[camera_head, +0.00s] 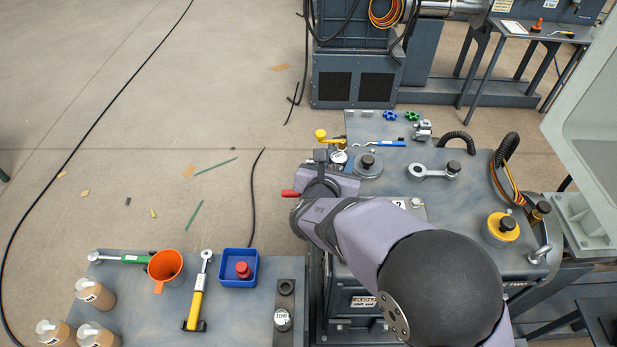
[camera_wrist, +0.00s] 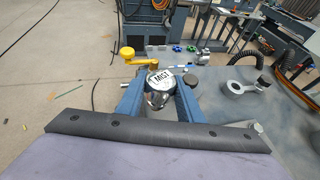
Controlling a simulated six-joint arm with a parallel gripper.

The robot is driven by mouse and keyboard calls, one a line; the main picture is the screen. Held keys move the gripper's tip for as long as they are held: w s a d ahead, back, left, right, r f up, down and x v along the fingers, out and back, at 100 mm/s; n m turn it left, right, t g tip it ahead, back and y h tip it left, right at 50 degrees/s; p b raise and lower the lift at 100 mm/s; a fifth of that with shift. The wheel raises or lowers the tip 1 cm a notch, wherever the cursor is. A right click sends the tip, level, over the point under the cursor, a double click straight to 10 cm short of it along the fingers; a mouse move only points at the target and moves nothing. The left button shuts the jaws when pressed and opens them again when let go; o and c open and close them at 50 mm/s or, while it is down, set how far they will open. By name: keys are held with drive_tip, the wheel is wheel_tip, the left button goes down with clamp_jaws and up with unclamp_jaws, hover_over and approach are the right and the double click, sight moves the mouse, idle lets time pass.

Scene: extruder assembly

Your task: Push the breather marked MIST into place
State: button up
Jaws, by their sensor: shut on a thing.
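My gripper (camera_wrist: 158,92) is shut on a metal breather (camera_wrist: 160,82) with a round, white-labelled top. Its lettering starts with M but is too small to read surely. In the head view, the breather's pale top (camera_head: 339,157) shows at the end of my gripper, over the left back part of the grey machine top (camera_head: 400,235). The fingers stand on either side of it. The breather's lower end and whatever lies under it are hidden, so I cannot tell whether it is seated.
A yellow handle (camera_head: 321,135) stands beside the breather, and a dark-knobbed round cap (camera_head: 368,163) sits close to its right. A ring-ended part (camera_head: 418,171) lies further right. Another labelled breather (camera_head: 282,319) sits in a dark holder on the left bench, near a blue bin (camera_head: 238,282).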

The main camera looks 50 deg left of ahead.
drive_tip(key=shift+m+h, duration=0.4)
drive_tip(key=w+d+r, duration=0.1)
drive_tip(key=w, duration=0.1)
drive_tip(key=w+r+p, duration=0.1)
drive_tip(key=w, duration=0.1)
drive_tip(key=w+d+r, duration=0.1)
drive_tip(key=w, duration=0.1)
drive_tip(key=shift+w+d, duration=0.3)
drive_tip(key=shift+d, duration=0.05)
drive_tip(key=w+d+r+m+t+h+p, duration=0.1)
drive_tip(key=w+d+r+m+h, duration=0.1)
drive_tip(key=w+d+m+h, duration=0.3)
drive_tip(key=w+d, duration=0.4)
drive_tip(key=w, duration=0.2)
drive_tip(key=shift+w+d+t+h, duration=0.2)
drive_tip(key=shift+d+t+h, duration=0.1)
drive_tip(key=shift+d+t, duration=0.1)
drive_tip(key=shift+f, duration=0.1)
drive_tip(key=shift+f+b, duration=2.65)
drive_tip(key=shift+f, duration=0.2)
drive_tip(key=shift+f+b, duration=1.05)
drive_tip(key=o, duration=1.1)
drive_tip(key=shift+s, duration=0.1)
drive_tip(key=shift+o, duration=0.2)
drive_tip(key=shift+s, duration=0.1)
drive_tip(key=shift+b+v, duration=1.3)
drive_tip(key=shift+v, duration=2.3)
